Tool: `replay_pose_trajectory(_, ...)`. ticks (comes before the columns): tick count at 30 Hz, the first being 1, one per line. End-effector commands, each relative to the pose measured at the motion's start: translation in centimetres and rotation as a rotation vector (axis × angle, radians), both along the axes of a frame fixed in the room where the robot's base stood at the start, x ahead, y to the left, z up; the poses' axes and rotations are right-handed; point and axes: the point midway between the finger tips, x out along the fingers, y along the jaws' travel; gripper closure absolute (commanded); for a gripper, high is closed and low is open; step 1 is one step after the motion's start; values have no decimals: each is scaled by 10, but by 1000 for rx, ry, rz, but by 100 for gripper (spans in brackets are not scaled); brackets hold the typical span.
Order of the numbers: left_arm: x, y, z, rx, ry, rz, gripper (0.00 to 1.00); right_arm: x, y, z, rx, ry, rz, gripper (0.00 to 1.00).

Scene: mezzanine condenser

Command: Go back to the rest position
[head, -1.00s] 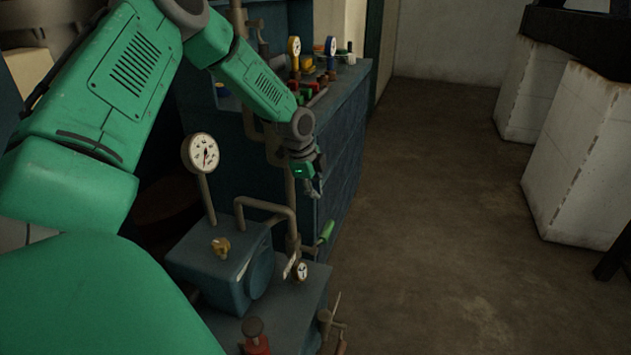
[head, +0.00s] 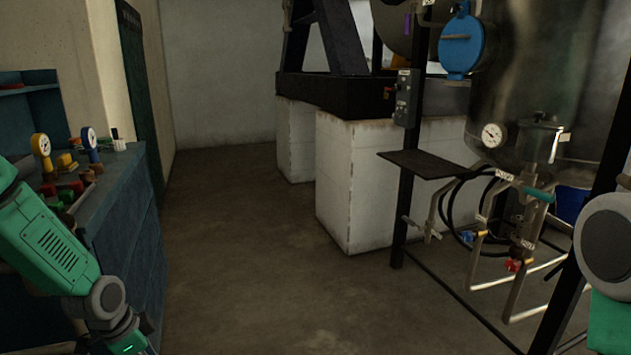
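My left gripper (head: 140,346) is at the bottom left in the head view, at the end of my green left arm. It hangs beside the blue-green workbench (head: 128,215), and its fingers are mostly cut off by the bottom edge. Whether it is open or shut does not show. Part of my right arm shows at the right edge. My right gripper is out of view.
Gauges (head: 41,146) and small fittings stand on the bench. White blocks (head: 375,185) carry dark machinery behind. A steel tank (head: 545,75) with pipes, valves and a black frame (head: 405,160) fills the right. The concrete floor (head: 270,270) between is clear.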

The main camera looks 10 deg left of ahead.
Motion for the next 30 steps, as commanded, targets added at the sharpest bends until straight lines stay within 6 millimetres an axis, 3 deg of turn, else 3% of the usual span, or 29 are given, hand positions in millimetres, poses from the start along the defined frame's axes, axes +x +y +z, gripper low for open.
replay_pose_trajectory(1, -25, -28, -19, -15, 40, 56, 100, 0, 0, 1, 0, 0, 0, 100)
replay_pose_trajectory(6, -112, -93, -64, -44, 133, 330, 100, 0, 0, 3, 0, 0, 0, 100)
replay_pose_trajectory(12, -217, -126, -83, -11, 202, 621, 100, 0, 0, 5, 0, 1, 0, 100)
replay_pose_trajectory(15, -249, -129, -82, 11, 208, 712, 100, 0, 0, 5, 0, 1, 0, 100)
replay_pose_trajectory(19, -267, -130, -80, 24, 206, 771, 100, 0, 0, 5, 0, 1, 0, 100)
replay_pose_trajectory(30, -268, -130, -79, 24, 205, 775, 100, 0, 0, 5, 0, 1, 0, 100)
